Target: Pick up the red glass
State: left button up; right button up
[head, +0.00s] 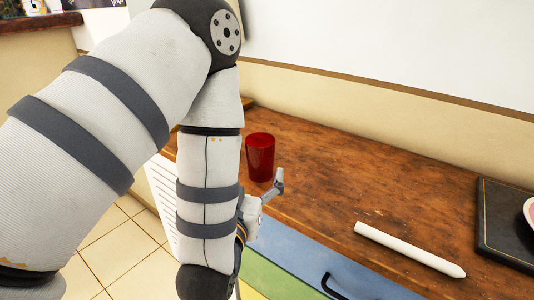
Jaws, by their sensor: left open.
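The red glass (260,158) stands upright on the brown wooden top (330,165) in the head view, just right of my left forearm. My left gripper (276,188) is partly hidden behind my own arm; one grey finger shows below and slightly right of the glass. It is open, and I see nothing held in it. I cannot tell whether the finger touches the glass. My right gripper is not in this view.
A white candle-like stick (408,248) lies on the wooden top at the front right. A dark tray (506,235) with part of a plate (530,215) is at the right edge. A wall stands behind. Coloured drawer fronts with a black handle (332,286) are below.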

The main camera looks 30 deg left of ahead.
aim_at(257, 151)
pick_arm(q)
jog(key=x, duration=0.5)
jog(key=shift+a+r, duration=0.15)
jog(key=shift+r, duration=0.05)
jog(key=x, duration=0.6)
jog(key=shift+f, duration=0.1)
jog(key=c, duration=1.4)
